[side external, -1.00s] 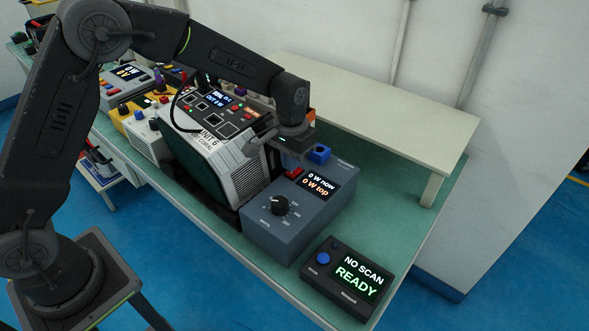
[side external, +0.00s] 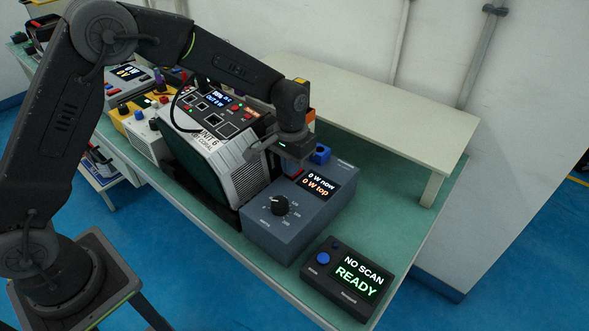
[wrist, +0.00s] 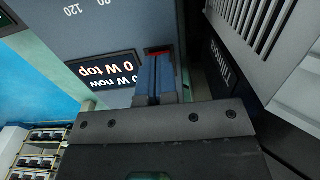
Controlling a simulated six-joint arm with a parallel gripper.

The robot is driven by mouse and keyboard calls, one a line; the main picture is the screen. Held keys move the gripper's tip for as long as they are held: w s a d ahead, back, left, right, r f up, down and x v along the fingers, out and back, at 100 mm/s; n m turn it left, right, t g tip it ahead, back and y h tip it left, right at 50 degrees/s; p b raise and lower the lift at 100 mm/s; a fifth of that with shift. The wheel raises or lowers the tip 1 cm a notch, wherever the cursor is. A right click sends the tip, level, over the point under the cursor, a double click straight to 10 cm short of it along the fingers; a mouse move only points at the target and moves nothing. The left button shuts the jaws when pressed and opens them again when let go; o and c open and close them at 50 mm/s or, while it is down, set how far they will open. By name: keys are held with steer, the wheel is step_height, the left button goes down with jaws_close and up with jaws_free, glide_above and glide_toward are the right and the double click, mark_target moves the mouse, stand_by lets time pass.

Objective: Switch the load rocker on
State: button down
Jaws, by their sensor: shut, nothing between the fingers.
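The load box (side external: 275,238) is a blue-grey unit with a black knob (side external: 279,205) and a display (side external: 317,183) reading "0 W now" and "0 W top". Its red load rocker is mostly hidden behind my gripper in the side view. In the wrist view a strip of the red rocker (wrist: 158,50) shows just beyond the blue fingertips. My gripper (wrist: 155,75) is shut and empty, its fingers together over the rocker. I cannot tell whether the fingertips touch it.
A grey unit labelled "UNIT 6" (side external: 220,160) stands close on the left of the load box. A black scanner box (side external: 345,278) reading "NO SCAN READY" is at the front right. A blue part (side external: 320,154) sits behind the rocker. A raised pale shelf (side external: 375,110) stands behind.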

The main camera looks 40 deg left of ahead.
steer(key=shift+f, duration=0.25)
steer(key=shift+r, duration=3.55)
